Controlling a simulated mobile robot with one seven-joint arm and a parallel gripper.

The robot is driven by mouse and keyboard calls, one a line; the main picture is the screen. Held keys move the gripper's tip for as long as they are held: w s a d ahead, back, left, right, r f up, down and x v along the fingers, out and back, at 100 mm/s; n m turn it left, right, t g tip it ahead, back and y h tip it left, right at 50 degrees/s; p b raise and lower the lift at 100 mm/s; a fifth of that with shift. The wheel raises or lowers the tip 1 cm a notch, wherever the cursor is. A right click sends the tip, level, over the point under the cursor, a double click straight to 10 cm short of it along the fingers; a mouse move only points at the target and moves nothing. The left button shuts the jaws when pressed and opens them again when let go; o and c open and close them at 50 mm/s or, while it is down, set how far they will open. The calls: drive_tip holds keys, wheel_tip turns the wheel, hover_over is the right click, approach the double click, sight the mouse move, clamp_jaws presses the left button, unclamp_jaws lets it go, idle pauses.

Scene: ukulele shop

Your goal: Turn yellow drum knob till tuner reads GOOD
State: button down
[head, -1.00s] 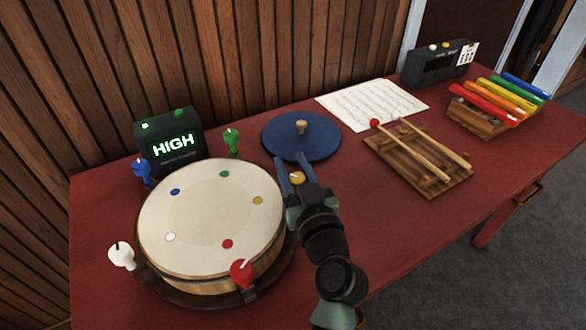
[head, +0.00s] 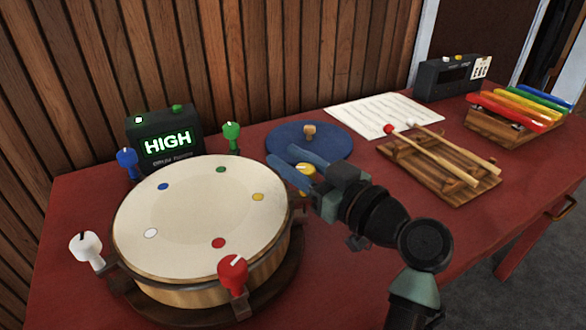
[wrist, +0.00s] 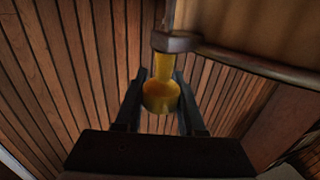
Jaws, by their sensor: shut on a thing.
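The drum (head: 200,212) stands at the left of the table, with coloured dots on its pale skin and coloured knobs around its rim. The yellow knob (head: 305,170) is at its right side, partly hidden by my gripper (head: 291,165). In the wrist view the yellow knob (wrist: 161,92) lies between my two fingers (wrist: 160,100), which are closed on its sides. The tuner (head: 166,140) behind the drum reads HIGH in green letters, with a lit light on top.
White (head: 86,247), red (head: 233,270), blue (head: 127,160) and green (head: 232,134) knobs ring the drum. A blue disc (head: 290,138) lies behind my gripper. A beater rack (head: 420,165), sheet music (head: 370,112) and xylophone (head: 510,125) are to the right.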

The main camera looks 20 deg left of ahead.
idle(0.4)
drive_tip(key=c, duration=0.5)
unclamp_jaws()
drive_tip(key=p+v, duration=0.1)
drive_tip(key=v, duration=1.2)
